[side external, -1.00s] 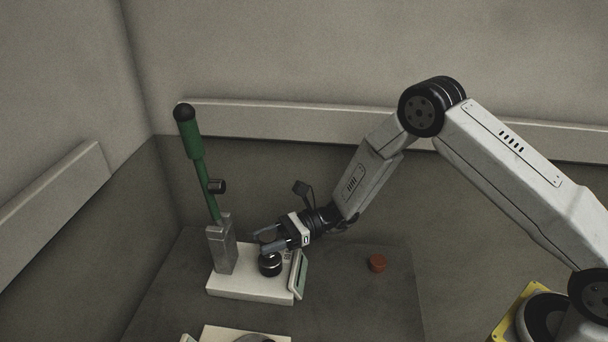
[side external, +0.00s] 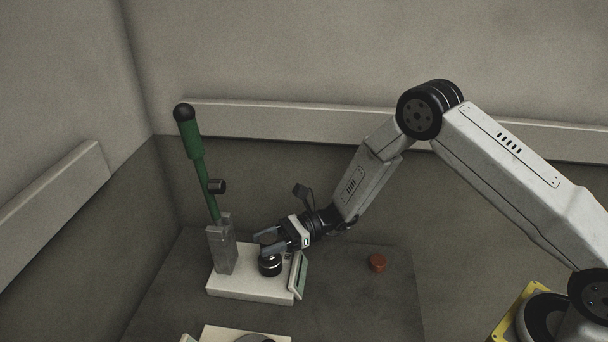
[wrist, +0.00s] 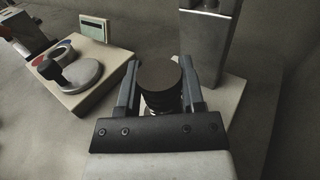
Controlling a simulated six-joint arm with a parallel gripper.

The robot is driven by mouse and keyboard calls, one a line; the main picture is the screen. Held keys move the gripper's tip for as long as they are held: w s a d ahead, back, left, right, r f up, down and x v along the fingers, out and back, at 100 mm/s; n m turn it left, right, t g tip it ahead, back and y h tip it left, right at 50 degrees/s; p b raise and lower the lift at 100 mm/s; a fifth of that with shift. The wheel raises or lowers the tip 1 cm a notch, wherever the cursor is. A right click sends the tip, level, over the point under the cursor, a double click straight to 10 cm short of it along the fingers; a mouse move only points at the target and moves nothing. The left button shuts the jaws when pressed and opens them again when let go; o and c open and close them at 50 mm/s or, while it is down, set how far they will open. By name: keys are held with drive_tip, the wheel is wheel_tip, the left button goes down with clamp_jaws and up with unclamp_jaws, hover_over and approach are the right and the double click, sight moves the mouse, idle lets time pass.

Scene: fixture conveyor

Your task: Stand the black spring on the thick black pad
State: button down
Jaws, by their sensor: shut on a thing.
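My gripper (side external: 266,246) reaches over the white base from the right, shut on a dark, round-topped piece that looks like the black spring. In the wrist view, the black spring (wrist: 159,75) is upright between the fingers of my gripper (wrist: 160,86). In the side view, a short black cylinder with a pale ring (side external: 270,266), perhaps the thick black pad, stands on the base directly below the fingers. The fingers partly hide the spring there, and I cannot tell whether it touches the cylinder. Coils are not clear.
A grey post with a green lever (side external: 202,175) stands on the white base (side external: 248,288), just left of the fingers. A small panel (side external: 300,276) is at the base's right edge. A red-brown piece (side external: 377,263) lies farther right. Another station (wrist: 85,85) is left in the wrist view.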

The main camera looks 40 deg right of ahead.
drive_tip(key=shift+f, duration=0.3)
drive_tip(key=shift+c, duration=0.6)
unclamp_jaws()
drive_tip(key=shift+d, duration=0.15)
drive_tip(key=shift+d, duration=0.55)
drive_tip(key=d, duration=0.3)
drive_tip(key=shift+s+d+r, duration=0.35)
drive_tip(key=shift+s+r, duration=0.05)
wheel_tip(320, 180, up, 6)
drive_tip(key=shift+r, duration=0.15)
